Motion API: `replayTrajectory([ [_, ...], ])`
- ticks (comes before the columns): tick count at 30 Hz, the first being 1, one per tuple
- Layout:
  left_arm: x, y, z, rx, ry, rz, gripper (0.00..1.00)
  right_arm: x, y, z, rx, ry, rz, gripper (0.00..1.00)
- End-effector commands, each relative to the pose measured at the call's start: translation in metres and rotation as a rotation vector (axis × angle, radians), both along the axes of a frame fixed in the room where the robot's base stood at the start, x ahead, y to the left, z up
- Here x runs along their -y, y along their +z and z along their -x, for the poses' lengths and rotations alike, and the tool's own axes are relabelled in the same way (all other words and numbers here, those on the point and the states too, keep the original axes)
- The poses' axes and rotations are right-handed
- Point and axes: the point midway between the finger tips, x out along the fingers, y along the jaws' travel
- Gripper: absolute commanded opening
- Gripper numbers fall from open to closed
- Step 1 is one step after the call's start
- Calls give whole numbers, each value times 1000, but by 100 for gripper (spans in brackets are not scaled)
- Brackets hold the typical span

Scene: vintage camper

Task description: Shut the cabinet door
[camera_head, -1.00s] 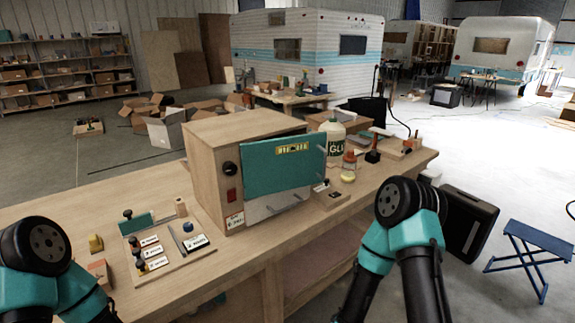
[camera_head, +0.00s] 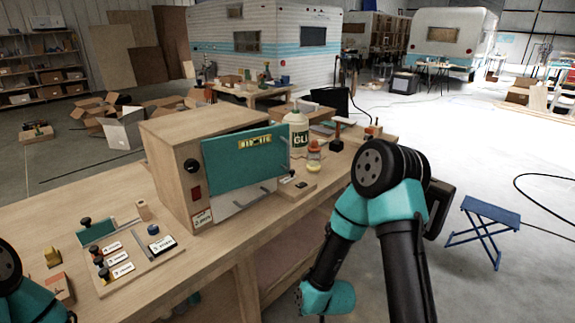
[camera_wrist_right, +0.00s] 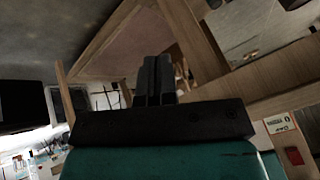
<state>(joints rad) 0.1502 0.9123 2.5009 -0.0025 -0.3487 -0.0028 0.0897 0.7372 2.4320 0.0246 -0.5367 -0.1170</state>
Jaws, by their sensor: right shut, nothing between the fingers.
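The cabinet is a wooden box (camera_head: 168,172) on the workbench in the head view. Thin metal bars show there; I cannot tell how far the door is open. My right gripper (camera_wrist_right: 155,80) is shut and empty in the right wrist view, below the bench top and apart from the door. In the head view it is hidden or outside the picture. My left gripper is out of view; only part of its arm shows at lower left.
A board with labelled pieces (camera_head: 125,257) lies left of the cabinet on the workbench (camera_head: 95,190). A glue bottle (camera_head: 298,133) and a yellow-filled jar (camera_head: 314,156) stand to its right. A blue folding stool (camera_head: 487,222) is on the floor at right.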

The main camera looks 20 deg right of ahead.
Motion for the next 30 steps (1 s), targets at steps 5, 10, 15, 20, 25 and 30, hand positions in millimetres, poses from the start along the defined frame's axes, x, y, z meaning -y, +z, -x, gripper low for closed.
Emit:
replayTrajectory([
  [5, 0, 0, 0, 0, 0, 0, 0, 17, 96, -74, 347, -26, 80, 0],
  [10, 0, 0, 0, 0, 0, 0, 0, 34, 200, -119, 659, -66, 161, 0],
  [15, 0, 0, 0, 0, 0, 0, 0, 49, 299, -137, 923, -122, 237, 0],
  [20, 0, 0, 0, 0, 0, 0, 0, 57, 346, -139, 1044, -156, 275, 0],
  [25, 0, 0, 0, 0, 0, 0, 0, 59, 353, -139, 1061, -161, 280, 0],
  [30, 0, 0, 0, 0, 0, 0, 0, 59, 352, -139, 1059, -161, 280, 0],
])
